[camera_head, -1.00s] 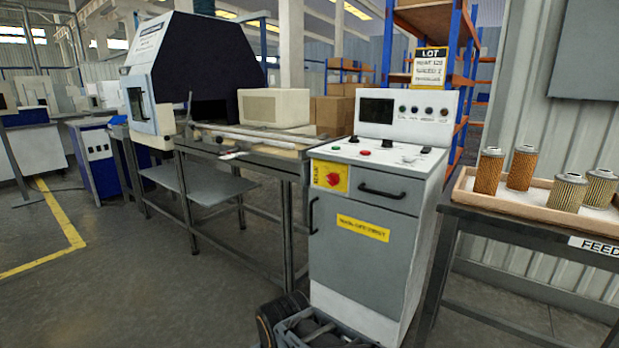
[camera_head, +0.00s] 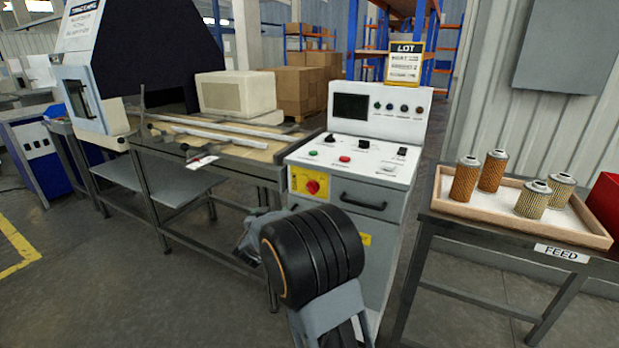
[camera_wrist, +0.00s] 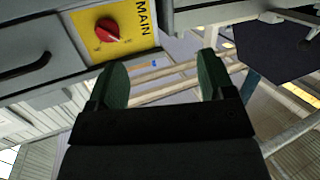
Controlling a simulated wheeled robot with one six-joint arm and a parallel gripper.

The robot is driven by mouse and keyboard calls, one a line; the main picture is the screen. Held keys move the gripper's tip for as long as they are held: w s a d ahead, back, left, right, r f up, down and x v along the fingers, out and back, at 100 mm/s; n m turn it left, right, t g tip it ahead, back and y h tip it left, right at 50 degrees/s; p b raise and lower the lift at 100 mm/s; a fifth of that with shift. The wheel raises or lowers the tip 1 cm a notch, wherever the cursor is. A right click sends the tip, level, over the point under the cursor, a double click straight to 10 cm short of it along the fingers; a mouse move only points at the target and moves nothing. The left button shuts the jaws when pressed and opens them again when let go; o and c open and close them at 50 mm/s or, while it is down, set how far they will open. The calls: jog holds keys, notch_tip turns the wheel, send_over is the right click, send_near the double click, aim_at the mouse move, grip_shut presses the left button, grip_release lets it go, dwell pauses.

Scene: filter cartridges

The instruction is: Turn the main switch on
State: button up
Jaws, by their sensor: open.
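The main switch is a red rotary knob (camera_head: 313,187) on a yellow plate (camera_head: 298,178) at the upper left of the grey cabinet's front. In the wrist view the red knob (camera_wrist: 107,30) shows near the top, left of centre, with "MAIN" printed on its plate. I cannot tell for sure which mark the knob points to. My gripper (camera_wrist: 162,78) is open and empty, with two dark green fingers apart. The knob lies beyond the fingers in that view, up and to the left, and nothing touches it. In the head view my dark wrist hides most of the gripper.
The control console (camera_head: 365,155) has buttons, small knobs and a dark screen. A cabinet handle (camera_head: 362,202) sits right of the switch. A steel bench (camera_head: 200,150) stands at left. A feed table with a cartridge tray (camera_head: 440,205) stands at right.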

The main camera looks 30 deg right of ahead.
aim_at(309, 190)
jog(key=w+d+m+g+h, duration=0.1)
jog(key=d, duration=0.4)
jog(key=w+d+m+g+h, duration=0.1)
jog(key=w+d+h, duration=0.1)
jog(key=d, duration=0.4)
jog(key=w+d+g+h, duration=0.1)
jog(key=d+h, duration=0.1)
jog(key=d, duration=0.4)
jog(key=shift+w+d+r+m+g, duration=0.1)
jog(key=shift+w+r+m+g, duration=0.25)
jog(key=shift+m+g, duration=0.05)
jog(key=c, duration=0.9)
